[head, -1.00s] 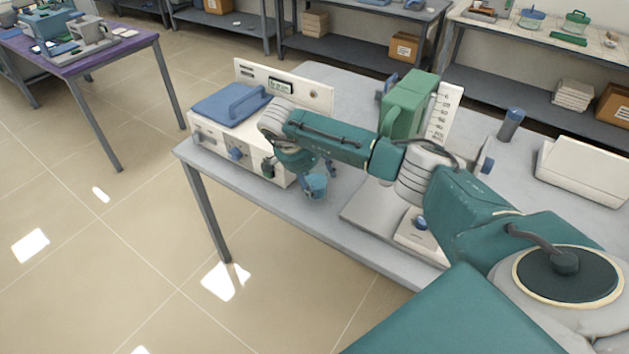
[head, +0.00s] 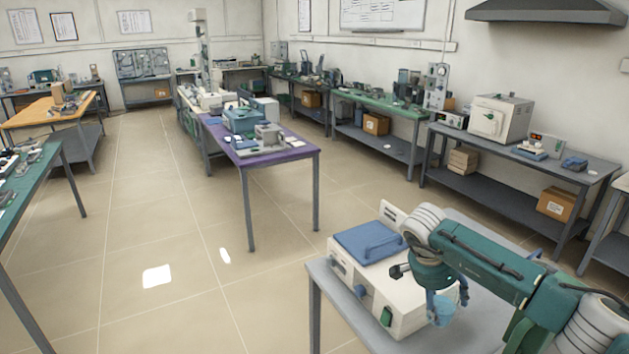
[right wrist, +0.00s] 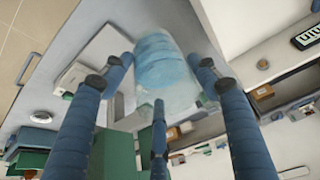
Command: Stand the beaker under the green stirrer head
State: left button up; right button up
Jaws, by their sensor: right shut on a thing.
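The beaker (head: 443,312) is small, clear and bluish, and hangs below my right gripper (head: 440,294) in the head view. In the right wrist view the beaker (right wrist: 160,65) sits between the blue fingers of my right gripper (right wrist: 163,78), which are shut on it. The green stirrer head cannot be made out clearly in the head view, where my right arm covers that part of the bench. A green block low in the right wrist view (right wrist: 118,150) may be it. My left gripper is out of view.
A white bath (head: 385,290) with a blue lid (head: 368,243) stands beside the beaker, on the grey bench (head: 318,279). A purple-topped table (head: 290,155) with instruments stands farther back. Open tiled floor (head: 190,300) lies left of the bench.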

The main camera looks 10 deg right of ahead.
jog(key=s+a+r+n+t+y+b, duration=0.1)
jog(key=s+a+n+t+b, duration=0.2)
jog(key=a, duration=0.4)
jog(key=s+a+r+n+y+b, duration=0.1)
jog(key=a+n+b, duration=0.1)
jog(key=a+n, duration=0.35)
jog(key=s+a+r+n+t+y+b, duration=0.1)
jog(key=s+a+n+y+b, duration=0.1)
jog(key=s+a+n, duration=0.5)
jog(key=s+a+b, duration=0.1)
jog(key=s, duration=0.2)
jog(key=shift+s+a+y, duration=0.2)
jog(key=shift+s+y, duration=0.1)
jog(key=shift+y, duration=0.1)
jog(key=shift+n, duration=0.25)
